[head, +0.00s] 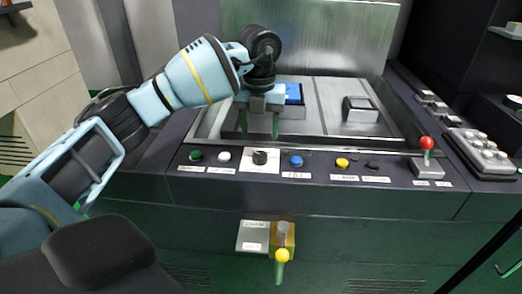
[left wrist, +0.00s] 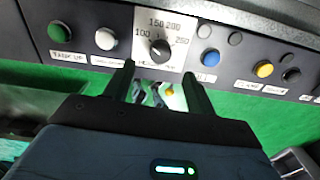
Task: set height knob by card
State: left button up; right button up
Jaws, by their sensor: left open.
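The height knob (head: 260,157) is a black dial on a white scale plate (head: 272,166) on the sloped panel. In the left wrist view the knob (left wrist: 160,50) has a light pointer mark, and 100, 150, 200 and 250 are readable around it. My left gripper (head: 260,125) is open and empty, its fingers pointing down above and behind the knob in the head view. In the left wrist view its fingertips (left wrist: 160,73) lie apart, on either side of the knob's lower edge, not closed on it. I cannot make out a readable card. My right gripper is not in view.
A green button (head: 196,156) and a white button (head: 224,156) sit left of the knob; a blue button (head: 296,160) and a yellow button (head: 342,162) sit right. A red-topped lever (head: 427,145) stands farther right. A yellow-knobbed lever (head: 282,255) hangs on the front below.

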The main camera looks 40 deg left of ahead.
aim_at(260, 154)
pick_arm(q)
notch_tip(260, 154, down, 7)
jog(key=shift+f, duration=0.2)
jog(key=shift+c, duration=0.4)
jog(key=c, duration=0.9)
